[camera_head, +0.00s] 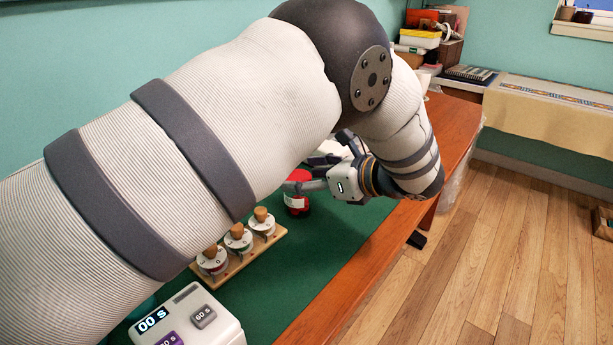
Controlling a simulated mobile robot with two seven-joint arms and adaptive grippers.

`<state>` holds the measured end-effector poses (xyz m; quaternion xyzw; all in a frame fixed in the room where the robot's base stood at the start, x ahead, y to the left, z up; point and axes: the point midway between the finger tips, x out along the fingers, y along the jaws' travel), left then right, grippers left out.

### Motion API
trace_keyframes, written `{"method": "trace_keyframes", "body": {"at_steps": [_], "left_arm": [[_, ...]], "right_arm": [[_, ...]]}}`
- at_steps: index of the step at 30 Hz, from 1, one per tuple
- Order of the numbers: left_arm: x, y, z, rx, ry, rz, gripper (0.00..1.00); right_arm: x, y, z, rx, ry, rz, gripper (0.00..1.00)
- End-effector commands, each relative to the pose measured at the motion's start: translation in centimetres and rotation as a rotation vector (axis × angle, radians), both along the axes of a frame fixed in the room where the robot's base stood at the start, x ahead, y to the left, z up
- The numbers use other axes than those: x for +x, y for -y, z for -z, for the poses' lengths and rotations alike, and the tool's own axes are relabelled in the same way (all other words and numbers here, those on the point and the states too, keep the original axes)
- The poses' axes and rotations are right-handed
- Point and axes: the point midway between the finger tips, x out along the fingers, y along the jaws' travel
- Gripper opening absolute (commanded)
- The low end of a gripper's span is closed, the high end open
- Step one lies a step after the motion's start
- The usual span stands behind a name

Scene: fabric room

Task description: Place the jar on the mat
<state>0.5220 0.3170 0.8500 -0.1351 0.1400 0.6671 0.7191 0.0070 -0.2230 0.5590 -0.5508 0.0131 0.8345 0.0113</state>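A small red jar (297,205) with a pale label stands upright, or is held upright, over the green mat (262,287) covering much of the wooden table. I cannot tell whether its base touches the green surface. My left gripper (303,177) is at the jar, with a grey finger across its upper part. The other finger is partly hidden, so I cannot tell whether they grip it. My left arm hides much of the table's left side. My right gripper is out of view.
A wooden rack (232,270) with several cork-topped containers stands nearer than the jar. A white timer device (190,322) sits at the front left. Bare green surface lies right of the rack.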

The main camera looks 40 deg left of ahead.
Motion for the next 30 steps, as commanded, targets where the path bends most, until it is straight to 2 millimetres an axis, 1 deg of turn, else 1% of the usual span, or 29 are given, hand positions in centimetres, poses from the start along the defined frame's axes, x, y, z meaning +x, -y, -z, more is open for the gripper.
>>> {"method": "trace_keyframes", "body": {"at_steps": [5, 8, 11, 15, 18, 21, 24, 30], "left_arm": [[0.0, 0.0, -0.1, 0.0, 0.0, 0.0, 0.61], [0.0, 0.9, -0.4, 0.002, 0.002, 0.004, 0.61], [-0.1, 3.1, -1.3, 0.003, 0.003, 0.005, 0.61], [-0.4, 6.7, -2.7, 0.003, 0.002, 0.005, 0.61], [-0.6, 8.8, -3.5, 0.001, 0.0, 0.003, 0.61], [-0.7, 10.2, -4.1, 0.0, -0.001, 0.001, 0.61], [-0.8, 10.9, -4.5, 0.0, -0.001, 0.0, 0.61], [-0.9, 11.1, -4.7, 0.001, 0.0, -0.001, 0.61]], "right_arm": [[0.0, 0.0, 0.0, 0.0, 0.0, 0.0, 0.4], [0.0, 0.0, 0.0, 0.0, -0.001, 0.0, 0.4], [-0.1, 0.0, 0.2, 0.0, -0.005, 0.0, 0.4], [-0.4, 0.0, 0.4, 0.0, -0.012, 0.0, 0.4], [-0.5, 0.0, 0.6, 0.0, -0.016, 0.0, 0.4], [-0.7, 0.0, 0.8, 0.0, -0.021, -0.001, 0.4], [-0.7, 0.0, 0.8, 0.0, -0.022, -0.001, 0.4], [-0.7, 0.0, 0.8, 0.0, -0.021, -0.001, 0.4]]}}
